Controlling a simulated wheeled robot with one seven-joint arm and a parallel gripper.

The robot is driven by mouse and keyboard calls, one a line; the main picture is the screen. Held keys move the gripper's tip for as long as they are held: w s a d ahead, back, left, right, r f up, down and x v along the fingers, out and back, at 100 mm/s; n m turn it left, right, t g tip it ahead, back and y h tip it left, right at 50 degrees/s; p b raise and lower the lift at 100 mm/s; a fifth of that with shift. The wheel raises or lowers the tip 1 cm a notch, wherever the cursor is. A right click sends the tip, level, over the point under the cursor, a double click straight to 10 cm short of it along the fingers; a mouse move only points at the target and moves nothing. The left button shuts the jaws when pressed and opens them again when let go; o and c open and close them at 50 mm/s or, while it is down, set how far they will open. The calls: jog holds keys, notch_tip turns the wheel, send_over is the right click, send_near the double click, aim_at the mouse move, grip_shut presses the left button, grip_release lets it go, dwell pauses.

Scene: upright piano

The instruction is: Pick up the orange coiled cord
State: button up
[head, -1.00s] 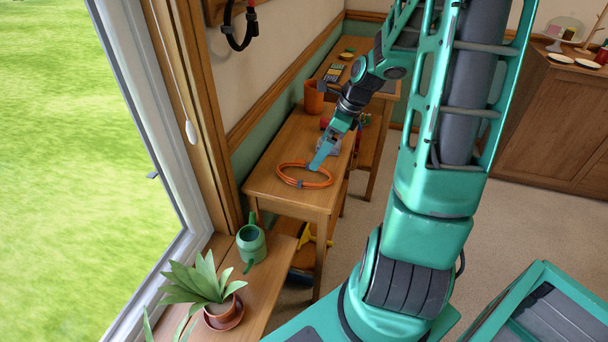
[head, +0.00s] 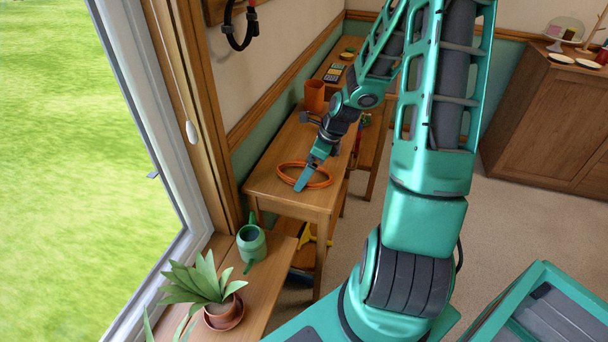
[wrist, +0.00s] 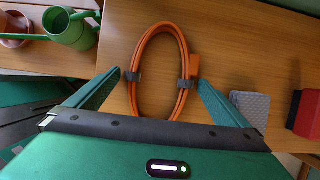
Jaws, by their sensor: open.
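The orange coiled cord (head: 304,174) lies flat on the wooden table as an oval loop. In the wrist view the cord (wrist: 138,62) has a dark grey band on each long side and an orange plug-like end at its right. My gripper (head: 304,184) is over the cord in the head view. In the wrist view my gripper (wrist: 165,82) is open, with one green finger to the left of the loop and one to the right. The near end of the loop reaches in between the fingers. I cannot tell the height of the fingertips above the table.
The table (head: 262,187) also holds an orange pot (head: 314,97). A grey block (wrist: 250,108) and a red block (wrist: 305,114) lie right of the cord. A green watering can (head: 251,243) and a potted plant (head: 222,312) stand on the nearer surface.

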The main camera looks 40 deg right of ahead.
jog(key=shift+c, duration=0.6)
jog(key=c, duration=1.1)
jog(key=shift+c, duration=0.2)
jog(key=shift+w+r, duration=0.1)
jog(key=shift+r, duration=0.3)
notch_tip(320, 180, up, 4)
jog(key=shift+f, duration=0.2)
jog(key=s+a+r, duration=0.3)
jog(key=a+r, duration=0.3)
jog(key=a, duration=0.5)
jog(key=shift+a+r, duration=0.15)
jog(key=shift+r, duration=0.1)
